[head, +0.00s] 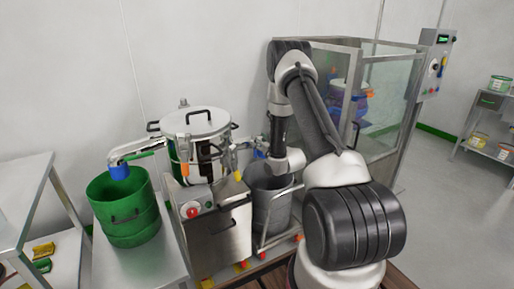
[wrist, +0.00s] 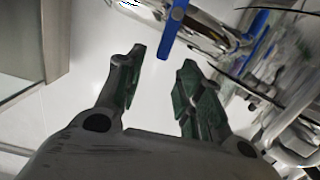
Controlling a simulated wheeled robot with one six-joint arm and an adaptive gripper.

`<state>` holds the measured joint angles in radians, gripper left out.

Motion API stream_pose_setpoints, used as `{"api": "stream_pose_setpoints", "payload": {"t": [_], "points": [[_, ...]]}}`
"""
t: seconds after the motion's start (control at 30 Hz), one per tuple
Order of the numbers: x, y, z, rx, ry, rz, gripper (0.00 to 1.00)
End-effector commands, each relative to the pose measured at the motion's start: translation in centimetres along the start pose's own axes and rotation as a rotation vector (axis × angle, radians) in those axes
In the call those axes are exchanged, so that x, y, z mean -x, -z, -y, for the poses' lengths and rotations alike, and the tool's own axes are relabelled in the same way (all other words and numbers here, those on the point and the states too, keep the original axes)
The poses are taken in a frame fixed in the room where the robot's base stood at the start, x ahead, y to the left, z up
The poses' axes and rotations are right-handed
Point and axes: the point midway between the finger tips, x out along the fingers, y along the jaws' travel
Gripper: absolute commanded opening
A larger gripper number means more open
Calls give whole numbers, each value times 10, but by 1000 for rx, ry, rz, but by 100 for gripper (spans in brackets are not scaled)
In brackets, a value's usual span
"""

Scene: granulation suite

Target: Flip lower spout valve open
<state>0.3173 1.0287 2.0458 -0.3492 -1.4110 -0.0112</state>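A steel vessel (head: 196,125) with a clamped lid stands in the middle of the head view. A spout on its left ends in a blue piece over a green bucket (head: 124,212). On its right, a small blue part (head: 259,153) shows beside my wrist, above a grey bin (head: 270,211). In the wrist view a blue lever (wrist: 173,27) on a steel pipe lies just beyond my gripper (wrist: 160,68). My gripper is open, with nothing between its fingers; the lever is apart from them. I cannot tell whether this is the lower spout valve. My arm hides much of the right side.
A glass-walled steel cabinet (head: 388,88) stands behind my arm. A steel table (head: 22,190) is at the left and a shelf (head: 487,122) with tubs at the far right. Another blue strip (wrist: 258,24) and steel pipework crowd the wrist view's right side.

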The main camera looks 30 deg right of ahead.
Motion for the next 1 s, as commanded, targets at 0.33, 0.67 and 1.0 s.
{"api": "stream_pose_setpoints", "payload": {"t": [0.33, 0.67, 1.0], "points": [[2, -40, -2, -33, 5, -101, 37], [-51, -35, -2, -34, 4, -98, 37], [-65, -33, -2, -34, 3, -97, 37]]}}
